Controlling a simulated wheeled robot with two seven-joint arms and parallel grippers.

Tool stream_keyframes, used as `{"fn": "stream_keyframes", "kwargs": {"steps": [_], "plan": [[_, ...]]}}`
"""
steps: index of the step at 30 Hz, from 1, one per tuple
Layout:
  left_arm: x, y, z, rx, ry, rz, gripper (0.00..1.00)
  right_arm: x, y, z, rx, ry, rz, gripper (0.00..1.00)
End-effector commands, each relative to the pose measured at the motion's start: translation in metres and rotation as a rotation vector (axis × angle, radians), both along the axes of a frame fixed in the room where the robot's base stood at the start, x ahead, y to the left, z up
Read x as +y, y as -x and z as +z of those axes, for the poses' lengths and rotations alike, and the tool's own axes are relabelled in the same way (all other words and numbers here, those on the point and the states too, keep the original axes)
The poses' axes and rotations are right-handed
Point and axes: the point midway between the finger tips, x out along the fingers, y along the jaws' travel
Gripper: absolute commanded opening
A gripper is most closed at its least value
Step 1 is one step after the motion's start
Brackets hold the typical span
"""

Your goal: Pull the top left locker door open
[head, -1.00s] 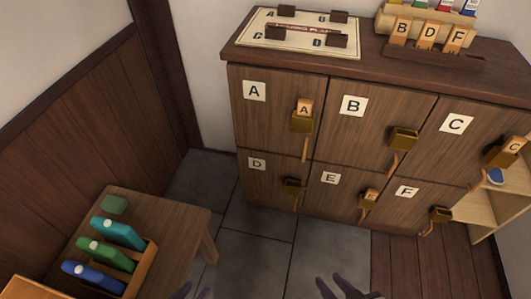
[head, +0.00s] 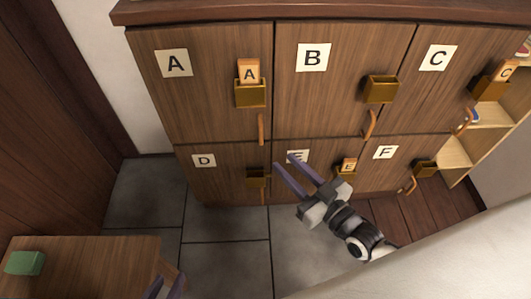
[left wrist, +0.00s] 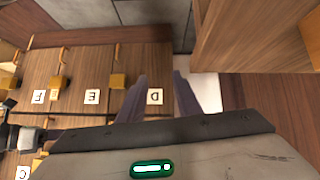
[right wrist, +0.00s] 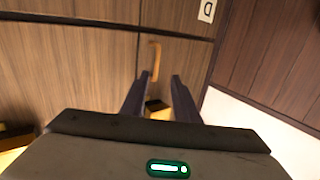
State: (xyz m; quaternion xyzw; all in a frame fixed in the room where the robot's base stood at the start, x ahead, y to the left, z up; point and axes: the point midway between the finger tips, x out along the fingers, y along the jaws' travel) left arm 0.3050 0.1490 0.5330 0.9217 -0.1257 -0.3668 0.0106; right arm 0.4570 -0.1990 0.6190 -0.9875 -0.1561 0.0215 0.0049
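The top left locker door (head: 205,105), marked A (head: 174,63), is shut. Its curved wooden handle (head: 261,128) hangs at its lower right, below a brass holder (head: 251,94) with an A tag. My right gripper (head: 284,161) is open and empty in front of the lower lockers, below and right of that handle. In the right wrist view the handle (right wrist: 155,60) shows ahead, between the lines of the two open fingers (right wrist: 155,82), apart from them. My left gripper (head: 166,283) is open and empty at the bottom of the head view, by the low table.
Doors B (head: 340,80), C (head: 440,75), D (head: 222,175) and F (head: 390,165) are shut, each with a holder and handle. A low table (head: 105,260) with a green block (head: 25,263) stands at lower left. Grey floor tiles (head: 225,222) before the cabinet are clear.

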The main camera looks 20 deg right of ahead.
Motion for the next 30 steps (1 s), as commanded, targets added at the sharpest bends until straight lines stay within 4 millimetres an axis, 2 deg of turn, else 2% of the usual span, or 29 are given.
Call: {"fn": "stream_keyframes", "kwargs": {"steps": [1,5,18,24,30], "plan": [[-0.001,0.000,-0.006,-0.002,0.002,-0.001,0.31,-0.003,-0.005,-0.003,-0.024,-0.001,-0.001,0.28],[-0.001,-0.001,-0.006,-0.003,0.004,0.000,0.31,-0.003,-0.016,0.003,-0.048,-0.007,-0.005,0.28],[-0.003,-0.001,-0.014,-0.010,0.019,0.007,0.31,0.021,-0.087,0.002,-0.044,-0.008,-0.005,0.28],[-0.004,-0.003,-0.009,-0.022,0.028,0.011,0.31,0.025,-0.102,0.002,-0.041,-0.006,-0.004,0.28],[-0.004,-0.003,-0.009,-0.022,0.030,0.012,0.31,0.026,-0.104,0.003,-0.040,-0.005,-0.004,0.28]]}}
